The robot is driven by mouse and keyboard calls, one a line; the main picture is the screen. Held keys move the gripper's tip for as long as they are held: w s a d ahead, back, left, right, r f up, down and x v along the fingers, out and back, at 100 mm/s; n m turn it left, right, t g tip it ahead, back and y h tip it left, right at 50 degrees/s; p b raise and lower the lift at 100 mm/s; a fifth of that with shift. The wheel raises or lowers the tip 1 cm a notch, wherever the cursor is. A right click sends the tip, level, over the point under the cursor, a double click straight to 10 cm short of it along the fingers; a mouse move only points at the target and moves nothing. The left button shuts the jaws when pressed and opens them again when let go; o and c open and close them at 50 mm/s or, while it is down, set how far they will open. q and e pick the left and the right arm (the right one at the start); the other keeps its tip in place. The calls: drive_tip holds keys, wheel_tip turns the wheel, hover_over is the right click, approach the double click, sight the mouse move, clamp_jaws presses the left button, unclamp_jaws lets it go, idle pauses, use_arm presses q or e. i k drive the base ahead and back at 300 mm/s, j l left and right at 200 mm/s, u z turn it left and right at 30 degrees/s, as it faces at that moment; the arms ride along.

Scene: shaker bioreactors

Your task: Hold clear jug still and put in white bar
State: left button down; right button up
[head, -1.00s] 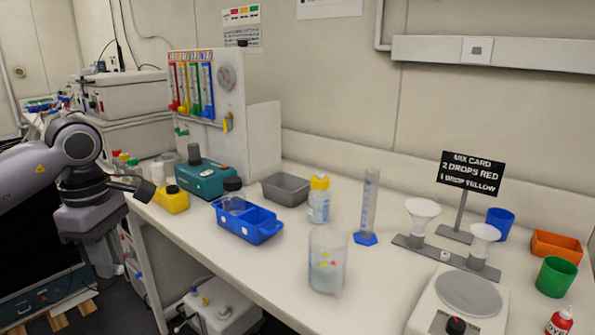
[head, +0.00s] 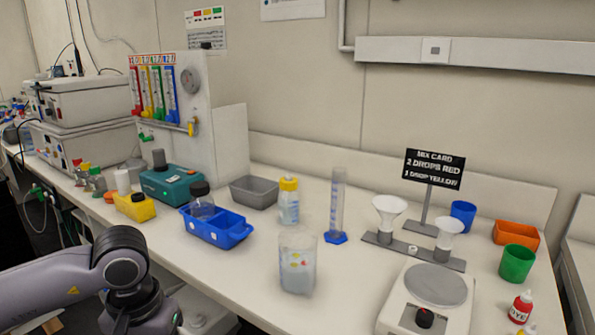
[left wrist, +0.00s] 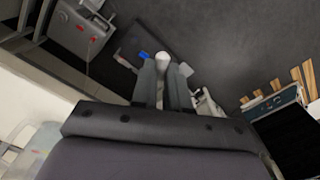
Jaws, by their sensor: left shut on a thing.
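The clear jug (head: 297,272) stands upright near the front edge of the bench in the head view, with small red and yellow marks showing on it. My left gripper (left wrist: 164,72) points over the dark floor in the left wrist view. It is shut on a small white piece, seemingly the white bar (left wrist: 163,56), whose end shows between the fingertips. In the head view my left arm is low at the bottom left, in front of the bench and left of the jug; its fingertips are not visible there. My right gripper is not in view.
A blue tray (head: 228,236) with a bottle is left of the jug. A stirrer-like plate (head: 437,284) is at right. Bench around the jug is clear.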

sight(298, 244)
drive_tip(key=i+j+z, duration=0.2)
drive_tip(key=j+z, duration=0.15)
drive_tip(key=j, duration=0.15)
drive_tip(key=i+j+z, duration=0.1)
drive_tip(key=j+z, duration=0.3)
drive_tip(key=j, duration=0.15)
drive_tip(key=j+z, duration=0.35)
drive_tip(key=j, duration=0.25)
